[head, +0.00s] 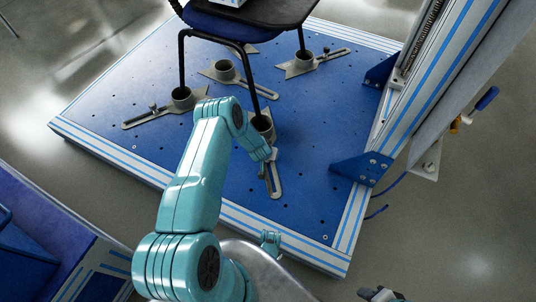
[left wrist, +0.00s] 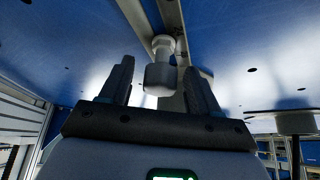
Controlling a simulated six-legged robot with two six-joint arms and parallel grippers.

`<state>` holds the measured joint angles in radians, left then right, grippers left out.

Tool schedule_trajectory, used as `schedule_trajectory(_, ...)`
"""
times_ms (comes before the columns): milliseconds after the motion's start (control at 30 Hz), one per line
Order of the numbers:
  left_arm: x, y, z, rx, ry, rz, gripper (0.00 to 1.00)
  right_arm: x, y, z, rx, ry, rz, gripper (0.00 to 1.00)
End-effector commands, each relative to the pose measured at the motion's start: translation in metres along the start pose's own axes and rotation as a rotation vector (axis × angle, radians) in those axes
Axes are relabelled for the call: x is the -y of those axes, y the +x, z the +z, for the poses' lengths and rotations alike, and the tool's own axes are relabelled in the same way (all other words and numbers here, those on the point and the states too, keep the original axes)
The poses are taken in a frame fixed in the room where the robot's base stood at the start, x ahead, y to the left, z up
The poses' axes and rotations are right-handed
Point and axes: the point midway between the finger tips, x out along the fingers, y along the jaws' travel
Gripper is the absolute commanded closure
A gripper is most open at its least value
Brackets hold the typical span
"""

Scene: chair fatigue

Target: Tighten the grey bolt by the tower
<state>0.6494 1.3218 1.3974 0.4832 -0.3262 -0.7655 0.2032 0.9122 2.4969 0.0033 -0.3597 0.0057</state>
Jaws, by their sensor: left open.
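The grey bolt (left wrist: 159,77) hangs in the left wrist view from a slotted metal bar, with its wide head between my fingers. My left gripper (left wrist: 158,86) is open, one finger on each side of the bolt head, with visible gaps. In the head view my left gripper (head: 268,158) is over the front slotted clamp bar (head: 275,187), by a chair leg socket. The gripper hides the bolt there. The tower (head: 425,80) is a blue-striped aluminium upright at right.
A black-framed chair (head: 262,12) stands on the blue base plate (head: 310,205), its legs in clamp sockets. Other clamps lie at left (head: 160,107) and at back right (head: 318,60). A blue bracket (head: 361,167) joins the tower to the plate. The plate's front right is clear.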

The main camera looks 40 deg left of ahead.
Motion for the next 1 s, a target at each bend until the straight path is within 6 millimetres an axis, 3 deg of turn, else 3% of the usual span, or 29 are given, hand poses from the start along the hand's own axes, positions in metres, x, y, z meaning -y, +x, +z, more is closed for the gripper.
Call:
schedule_trajectory(233, -0.001, 0.0, -0.001, -0.001, -0.023, -0.012, 0.38, 0.0, -0.001, 0.0, 0.0, 0.0, 0.0, 0.57)
schedule_trajectory(500, -0.002, 0.002, 0.0, -0.002, -0.267, -0.146, 0.38, -0.001, 0.003, 0.0, -0.001, 0.0, 0.0, 0.57)
schedule_trajectory(867, -0.001, 0.001, 0.0, -0.001, -0.318, -0.174, 0.38, -0.002, 0.004, 0.0, -0.001, -0.001, 0.0, 0.57)
schedule_trajectory(1000, -0.003, 0.004, 0.0, -0.003, -0.44, -0.24, 0.38, -0.005, 0.014, 0.0, -0.001, -0.001, 0.0, 0.57)
